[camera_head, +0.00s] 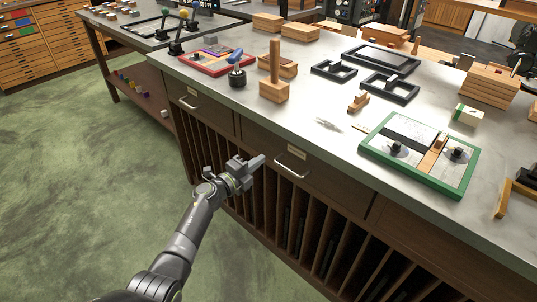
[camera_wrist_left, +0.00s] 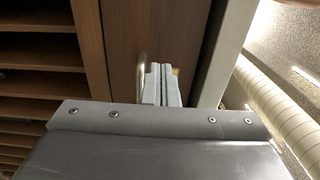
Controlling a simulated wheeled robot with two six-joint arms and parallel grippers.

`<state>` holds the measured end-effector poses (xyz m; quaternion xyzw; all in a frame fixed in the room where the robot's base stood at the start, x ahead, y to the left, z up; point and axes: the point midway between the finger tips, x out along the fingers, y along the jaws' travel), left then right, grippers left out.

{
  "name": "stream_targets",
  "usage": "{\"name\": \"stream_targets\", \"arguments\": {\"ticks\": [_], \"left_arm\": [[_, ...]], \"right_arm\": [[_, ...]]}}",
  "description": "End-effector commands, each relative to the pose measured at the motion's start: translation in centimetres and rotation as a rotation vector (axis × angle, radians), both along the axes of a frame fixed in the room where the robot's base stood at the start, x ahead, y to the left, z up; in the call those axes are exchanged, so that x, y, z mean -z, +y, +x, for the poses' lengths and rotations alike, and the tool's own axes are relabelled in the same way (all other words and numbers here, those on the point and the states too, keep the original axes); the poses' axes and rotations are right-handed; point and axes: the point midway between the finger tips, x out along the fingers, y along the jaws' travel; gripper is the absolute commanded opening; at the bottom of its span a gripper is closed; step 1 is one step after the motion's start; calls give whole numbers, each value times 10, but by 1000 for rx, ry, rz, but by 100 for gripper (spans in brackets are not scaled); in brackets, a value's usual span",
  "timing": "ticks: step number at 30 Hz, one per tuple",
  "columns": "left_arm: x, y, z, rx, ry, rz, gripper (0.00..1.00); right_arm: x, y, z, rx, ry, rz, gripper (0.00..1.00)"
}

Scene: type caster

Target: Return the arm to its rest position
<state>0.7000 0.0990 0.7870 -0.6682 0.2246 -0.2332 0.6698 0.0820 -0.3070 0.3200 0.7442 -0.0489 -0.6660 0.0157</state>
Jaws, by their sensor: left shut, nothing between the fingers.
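My left gripper (camera_head: 254,163) is in front of the workbench (camera_head: 323,190), below the level of its top. Its fingers are shut together with nothing between them. In the left wrist view the closed fingertips (camera_wrist_left: 163,84) appear beside a metal drawer handle (camera_wrist_left: 141,75); I cannot tell whether they touch it. The drawer handle (camera_head: 291,167) also shows in the head view, just right of the gripper. My left arm (camera_head: 190,240) reaches up from the bottom of the head view. My right gripper is not in view.
The grey benchtop (camera_head: 310,100) overhangs the drawers and vertical slots. On it are a green-framed tray (camera_head: 462,183), black frames (camera_head: 390,87), a wooden post block (camera_head: 274,90), a red-framed tray (camera_head: 190,66) and wood stacks (camera_head: 490,86). The green floor (camera_head: 80,170) at left is clear.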

Motion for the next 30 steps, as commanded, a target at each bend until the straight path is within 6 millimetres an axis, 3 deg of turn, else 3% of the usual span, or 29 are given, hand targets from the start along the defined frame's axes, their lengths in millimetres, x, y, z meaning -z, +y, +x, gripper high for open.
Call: {"name": "stream_targets", "arguments": {"ticks": [9,19,22,26,30], "left_arm": [[0,37,-47,-1,1,2,0],[2,46,-60,0,2,0,0],[10,50,-62,-19,28,-22,0],[52,73,-78,-127,159,-140,0],[133,117,-120,-351,400,-337,0]], "right_arm": [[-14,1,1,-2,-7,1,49],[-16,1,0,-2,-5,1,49],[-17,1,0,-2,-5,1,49],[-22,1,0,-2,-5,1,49],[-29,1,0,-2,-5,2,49]]}}
